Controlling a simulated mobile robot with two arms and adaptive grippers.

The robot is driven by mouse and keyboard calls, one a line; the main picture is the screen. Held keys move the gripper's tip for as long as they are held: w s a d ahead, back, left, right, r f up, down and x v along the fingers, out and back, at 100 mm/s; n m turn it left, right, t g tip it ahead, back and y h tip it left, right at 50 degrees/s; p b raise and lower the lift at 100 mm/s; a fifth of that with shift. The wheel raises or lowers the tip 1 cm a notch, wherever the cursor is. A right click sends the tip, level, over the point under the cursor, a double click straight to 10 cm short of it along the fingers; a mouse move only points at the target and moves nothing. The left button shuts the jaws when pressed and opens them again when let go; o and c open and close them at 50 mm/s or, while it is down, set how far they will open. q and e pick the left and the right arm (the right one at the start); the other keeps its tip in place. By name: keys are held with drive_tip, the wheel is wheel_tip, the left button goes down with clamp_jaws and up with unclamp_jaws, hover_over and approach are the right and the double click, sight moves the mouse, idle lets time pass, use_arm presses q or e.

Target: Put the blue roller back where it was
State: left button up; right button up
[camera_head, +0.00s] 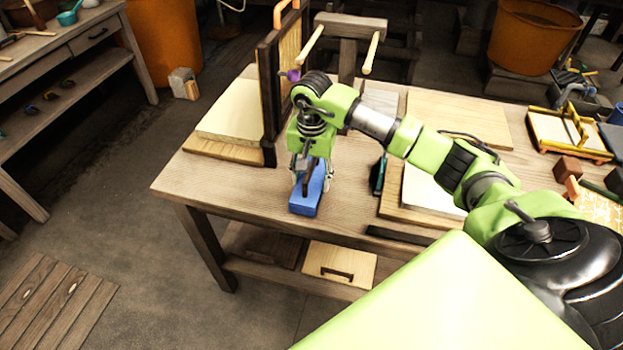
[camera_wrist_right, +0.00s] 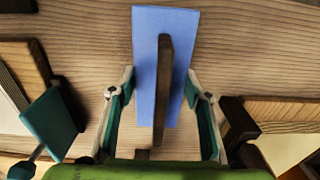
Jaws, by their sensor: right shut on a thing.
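The blue roller shows as a flat blue block (camera_head: 304,203) with a dark wooden bar on top, near the front left part of the wooden table (camera_head: 225,180). In the right wrist view, the blue block (camera_wrist_right: 150,50) and its bar (camera_wrist_right: 163,85) stand between my fingers. My right gripper (camera_head: 313,180) points down and is shut on the blue roller. I cannot tell whether its underside touches the table. My left gripper is not in view.
A dark upright frame (camera_head: 268,95) and pale boards (camera_head: 228,125) stand behind and left. A teal-bladed tool (camera_head: 378,175) and a white sheet on boards (camera_head: 425,190) lie to the right. A yellow-framed tray (camera_head: 565,135) is at far right. The table's left front corner is bare.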

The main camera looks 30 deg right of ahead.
drive_tip(key=o, duration=1.6)
drive_tip(key=shift+s+a+f, duration=0.1)
drive_tip(key=shift+s+f, duration=0.1)
drive_tip(key=shift+f, duration=0.35)
drive_tip(key=shift+c, duration=0.2)
drive_tip(key=shift+w+f, duration=0.1)
drive_tip(key=shift+w, duration=0.2)
drive_tip(key=shift+s+r, duration=0.1)
drive_tip(key=shift+r, duration=0.4)
drive_tip(key=shift+r+p, duration=0.3)
drive_tip(key=shift+p, duration=0.3)
drive_tip(key=shift+r, duration=0.35)
wheel_tip(320, 180, up, 10)
drive_tip(key=shift+r+b, duration=0.1)
drive_tip(key=shift+b, duration=0.8)
drive_tip(key=shift+r, duration=0.6)
